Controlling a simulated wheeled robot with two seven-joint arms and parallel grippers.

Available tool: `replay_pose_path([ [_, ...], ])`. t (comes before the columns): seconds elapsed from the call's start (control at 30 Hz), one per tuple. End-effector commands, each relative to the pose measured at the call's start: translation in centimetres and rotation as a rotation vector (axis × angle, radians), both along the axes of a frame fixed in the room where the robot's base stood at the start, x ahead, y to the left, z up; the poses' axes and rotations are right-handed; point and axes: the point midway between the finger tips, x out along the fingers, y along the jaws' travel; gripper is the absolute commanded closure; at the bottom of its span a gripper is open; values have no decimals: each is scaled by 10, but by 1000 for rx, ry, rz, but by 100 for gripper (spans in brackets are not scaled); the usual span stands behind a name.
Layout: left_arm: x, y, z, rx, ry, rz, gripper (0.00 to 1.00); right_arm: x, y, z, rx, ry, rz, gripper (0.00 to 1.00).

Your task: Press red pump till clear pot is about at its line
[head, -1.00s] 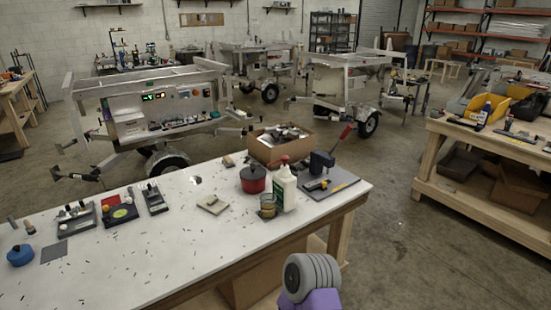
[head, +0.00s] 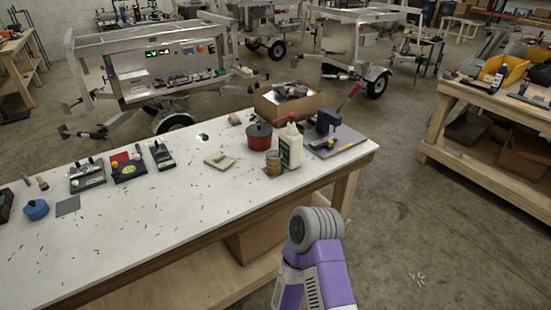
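A white pump bottle (head: 290,152) with a red pump top (head: 290,119) stands upright near the right end of the white worktable. A small clear pot (head: 273,163) stands just left of the bottle, close to it; it looks amber or brownish. Its line and fill level are too small to make out. Neither of my grippers is in view. Only a purple and grey part of one of my arms shows at the bottom, in front of the table edge.
A red pot with a dark lid (head: 259,136) stands behind the clear pot. A cardboard box (head: 288,102) is behind the bottle, and a dark tool on a grey board (head: 335,141) is to its right. A beige tile (head: 220,160) lies left. The front middle of the worktable (head: 160,220) holds only small scraps.

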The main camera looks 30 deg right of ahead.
Motion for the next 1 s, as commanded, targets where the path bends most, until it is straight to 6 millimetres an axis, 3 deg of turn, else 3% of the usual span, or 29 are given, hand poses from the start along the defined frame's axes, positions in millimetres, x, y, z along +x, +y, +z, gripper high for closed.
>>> replay_pose_path([
  [0.03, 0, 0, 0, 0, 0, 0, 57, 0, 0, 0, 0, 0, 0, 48],
  [0.3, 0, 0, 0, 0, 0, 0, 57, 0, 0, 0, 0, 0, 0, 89],
  [0.4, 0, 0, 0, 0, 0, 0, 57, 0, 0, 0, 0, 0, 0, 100],
  [1.0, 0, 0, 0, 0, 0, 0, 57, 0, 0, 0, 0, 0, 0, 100],
])
